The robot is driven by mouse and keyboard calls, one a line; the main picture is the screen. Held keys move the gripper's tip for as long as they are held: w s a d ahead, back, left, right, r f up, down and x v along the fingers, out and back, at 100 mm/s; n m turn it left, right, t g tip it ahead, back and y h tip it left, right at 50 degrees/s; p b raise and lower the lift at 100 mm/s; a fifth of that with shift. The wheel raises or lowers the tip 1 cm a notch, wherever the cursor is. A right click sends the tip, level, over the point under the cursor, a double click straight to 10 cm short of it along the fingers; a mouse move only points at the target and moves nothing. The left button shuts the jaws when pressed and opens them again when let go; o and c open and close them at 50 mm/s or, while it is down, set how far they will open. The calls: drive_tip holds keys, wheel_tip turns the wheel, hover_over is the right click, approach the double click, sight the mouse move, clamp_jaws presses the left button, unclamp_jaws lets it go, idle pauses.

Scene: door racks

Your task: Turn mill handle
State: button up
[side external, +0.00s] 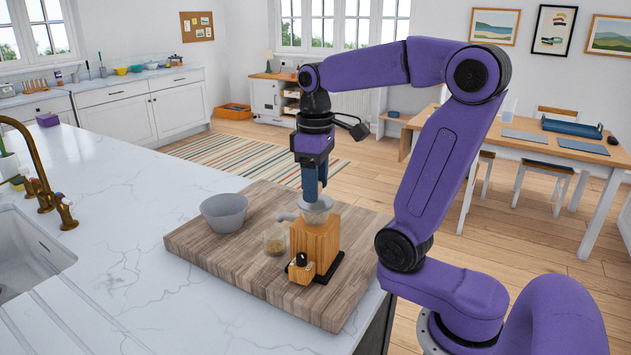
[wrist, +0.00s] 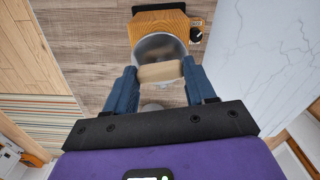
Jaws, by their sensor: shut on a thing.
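The mill (side external: 316,242) is a wooden box with a grey metal hopper bowl on top. It stands upright on a black base on the wooden board. In the wrist view the mill's wooden top (wrist: 158,24) and its round hopper (wrist: 150,44) show ahead of my fingers. My gripper (side external: 313,194) points straight down over the hopper. Its blue fingers are shut on the mill handle (wrist: 160,73), a pale wooden grip seen between the fingertips in the wrist view. In the side view the fingers hide the grip, and the crank arm cannot be made out clearly.
A grey bowl (side external: 225,213) and a small glass (side external: 275,241) with grainy contents stand left of the mill on the wooden board (side external: 205,247). A black knob (side external: 301,259) sits at the mill's front. The marble counter (side external: 110,255) left of the board is mostly clear.

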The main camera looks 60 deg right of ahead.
drive_tip(key=m, duration=0.4)
drive_tip(key=shift+m, duration=0.4)
drive_tip(key=m, duration=1.4)
drive_tip(key=shift+r, duration=0.1)
drive_tip(key=shift+m, duration=0.3)
drive_tip(key=o, duration=1.1)
drive_tip(key=shift+c, duration=0.2)
wheel_tip(320, 180, up, 17)
drive_tip(key=shift+r, duration=0.15)
